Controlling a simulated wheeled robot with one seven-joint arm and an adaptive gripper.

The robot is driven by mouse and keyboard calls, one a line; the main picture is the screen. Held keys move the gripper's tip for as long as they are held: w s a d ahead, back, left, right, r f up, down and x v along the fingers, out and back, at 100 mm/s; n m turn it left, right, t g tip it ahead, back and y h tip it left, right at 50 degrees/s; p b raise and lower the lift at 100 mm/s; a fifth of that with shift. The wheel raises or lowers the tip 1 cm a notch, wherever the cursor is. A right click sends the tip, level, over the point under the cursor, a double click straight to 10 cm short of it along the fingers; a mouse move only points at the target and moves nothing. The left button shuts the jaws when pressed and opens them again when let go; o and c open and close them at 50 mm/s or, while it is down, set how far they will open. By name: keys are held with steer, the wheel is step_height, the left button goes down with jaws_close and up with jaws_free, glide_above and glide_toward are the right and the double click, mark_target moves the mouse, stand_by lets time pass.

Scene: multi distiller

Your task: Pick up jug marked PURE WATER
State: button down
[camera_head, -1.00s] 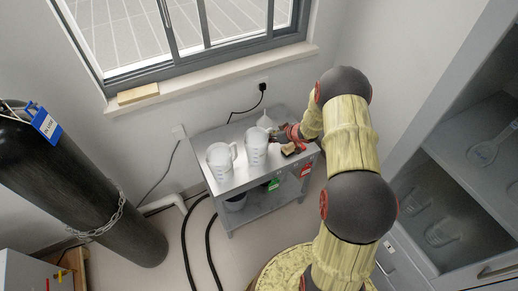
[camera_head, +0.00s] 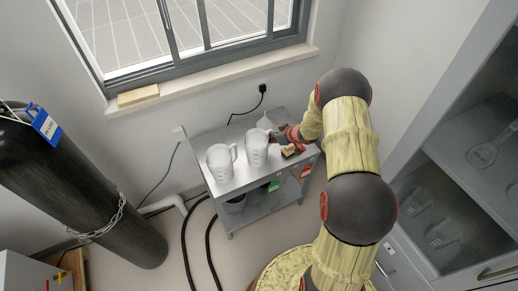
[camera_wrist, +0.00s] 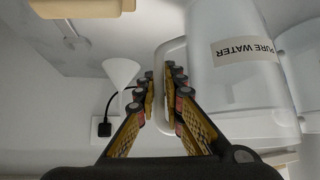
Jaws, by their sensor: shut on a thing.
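The jug marked PURE WATER (camera_wrist: 235,65) is a clear, pale jug with a black-lettered label, on the right of the wrist view. Its handle (camera_wrist: 163,75) runs between the two fingers of my gripper (camera_wrist: 160,92), which is shut on it. In the head view, my gripper (camera_head: 278,136) is at the right side of the right-hand jug (camera_head: 256,152), over the grey cart. I cannot tell whether the jug touches the cart top. A second jug (camera_head: 220,162) stands to its left; part of it shows at the wrist view's right edge (camera_wrist: 302,65).
A window sill is behind, a black gas cylinder (camera_head: 85,195) at left, a glassware cabinet (camera_head: 440,185) at right. Black hoses hang by the cart.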

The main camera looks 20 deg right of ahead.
stand_by(0.3)
steer(key=shift+w+d+r, duration=0.1)
stand_by(0.4)
steer(key=shift+r+p, duration=2.25)
steer(key=shift+r, duration=2.7)
